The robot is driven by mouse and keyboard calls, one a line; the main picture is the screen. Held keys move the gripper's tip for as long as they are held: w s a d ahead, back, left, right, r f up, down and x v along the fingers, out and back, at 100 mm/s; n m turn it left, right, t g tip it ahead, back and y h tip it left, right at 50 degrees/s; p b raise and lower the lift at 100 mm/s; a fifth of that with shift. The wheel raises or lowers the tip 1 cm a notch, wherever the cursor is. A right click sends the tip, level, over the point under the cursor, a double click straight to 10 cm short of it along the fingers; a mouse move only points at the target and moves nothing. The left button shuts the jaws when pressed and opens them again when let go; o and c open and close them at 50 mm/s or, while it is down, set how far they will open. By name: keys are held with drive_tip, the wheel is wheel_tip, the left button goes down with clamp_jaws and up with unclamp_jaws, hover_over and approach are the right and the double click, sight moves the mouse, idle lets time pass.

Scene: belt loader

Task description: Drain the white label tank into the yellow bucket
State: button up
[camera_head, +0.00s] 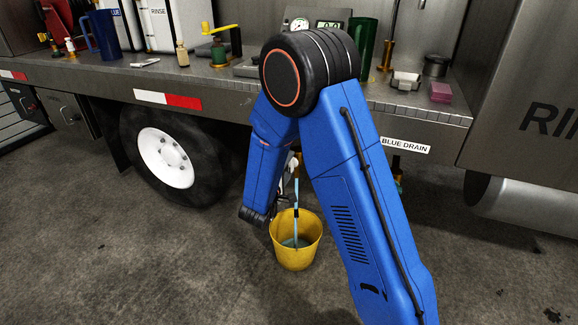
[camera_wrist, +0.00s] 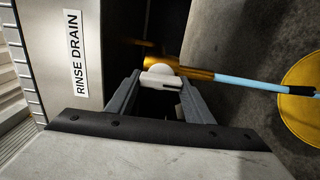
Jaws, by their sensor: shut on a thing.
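In the wrist view my gripper (camera_wrist: 160,88) is shut on a white valve handle (camera_wrist: 161,79) beside a brass spout (camera_wrist: 203,74). A white RINSE DRAIN label (camera_wrist: 77,53) is to the left of it. A pale blue stream (camera_wrist: 247,85) runs from the spout toward the yellow bucket (camera_wrist: 303,76). In the head view the stream (camera_head: 297,182) falls into the bucket (camera_head: 295,258) on the ground, where some bluish liquid (camera_head: 296,242) shows. My arm hides the gripper and most of the valve there. A white tank marked RINSE (camera_head: 158,35) stands on the deck above.
A BLUE DRAIN label (camera_head: 405,145) is on the deck edge to the right of my arm. A wheel (camera_head: 165,158) is left of the bucket. A blue jug (camera_head: 103,36) and a green jug (camera_head: 364,46) stand on the deck. The ground in front is clear.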

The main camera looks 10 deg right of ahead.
drive_tip(key=o, duration=1)
drive_tip(key=shift+o, duration=0.2)
drive_tip(key=shift+s+a, duration=0.1)
drive_tip(key=shift+a, duration=0.05)
drive_tip(key=v, duration=1.7)
